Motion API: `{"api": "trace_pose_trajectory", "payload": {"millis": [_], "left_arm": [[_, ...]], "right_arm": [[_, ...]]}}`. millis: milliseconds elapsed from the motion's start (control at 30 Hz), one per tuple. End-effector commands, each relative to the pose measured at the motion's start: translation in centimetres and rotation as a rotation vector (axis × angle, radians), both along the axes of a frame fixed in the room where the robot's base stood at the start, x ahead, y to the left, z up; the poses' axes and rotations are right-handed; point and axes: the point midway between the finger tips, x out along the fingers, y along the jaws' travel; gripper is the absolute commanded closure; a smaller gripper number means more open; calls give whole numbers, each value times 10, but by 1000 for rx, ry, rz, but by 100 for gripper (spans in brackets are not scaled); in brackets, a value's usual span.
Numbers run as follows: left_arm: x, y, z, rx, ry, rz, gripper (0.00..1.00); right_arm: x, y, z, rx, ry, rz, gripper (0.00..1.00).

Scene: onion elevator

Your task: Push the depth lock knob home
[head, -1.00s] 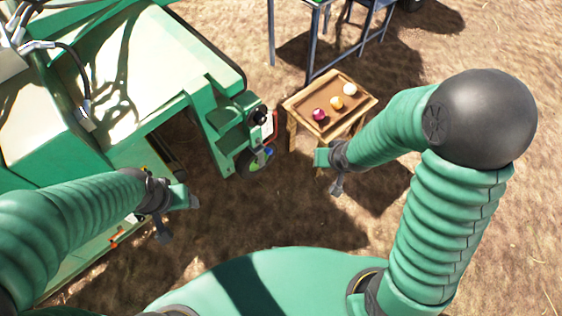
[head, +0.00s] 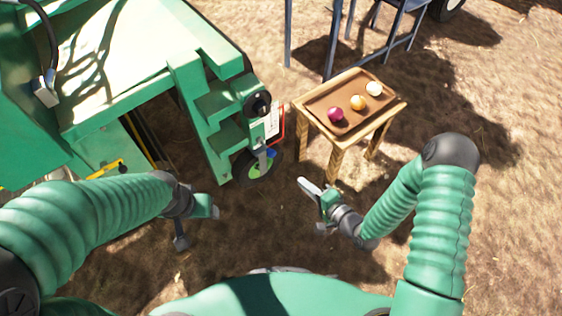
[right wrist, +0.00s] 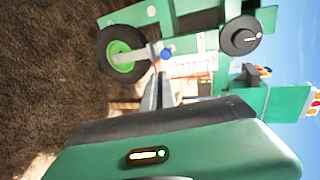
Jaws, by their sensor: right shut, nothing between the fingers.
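A small blue knob (head: 269,153) sits on a grey bracket beside the green-hubbed wheel (head: 259,166) at the machine's right corner. The blue knob also shows in the right wrist view (right wrist: 166,53), just beyond my fingertips; I cannot tell whether it is fully in. A larger round black knob (head: 257,104) is higher on the machine, and shows in the right wrist view (right wrist: 241,36) with a pale pointer mark. My right gripper (head: 304,183) is shut and empty, right of and below the wheel, apart from the knob. My left gripper (head: 215,211) hangs left of the wheel; its fingers are unclear.
Green stepped plates (head: 222,132) and a red-edged white panel (head: 273,121) flank the knobs. Bare ground lies below.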

Motion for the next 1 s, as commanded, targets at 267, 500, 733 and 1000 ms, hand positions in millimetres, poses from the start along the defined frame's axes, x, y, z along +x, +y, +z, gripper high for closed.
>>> {"api": "trace_pose_trajectory", "payload": {"millis": [267,500,733,1000], "left_arm": [[0,0,-14,0,0,0,36],[0,0,-38,0,1,0,36],[0,0,-60,0,1,0,36],[0,0,-66,0,0,0,36]], "right_arm": [[19,13,-11,-3,-3,3,100],[59,43,-28,-3,-3,2,100],[95,69,-34,-3,-5,3,100],[110,79,-31,-3,0,1,100]]}}
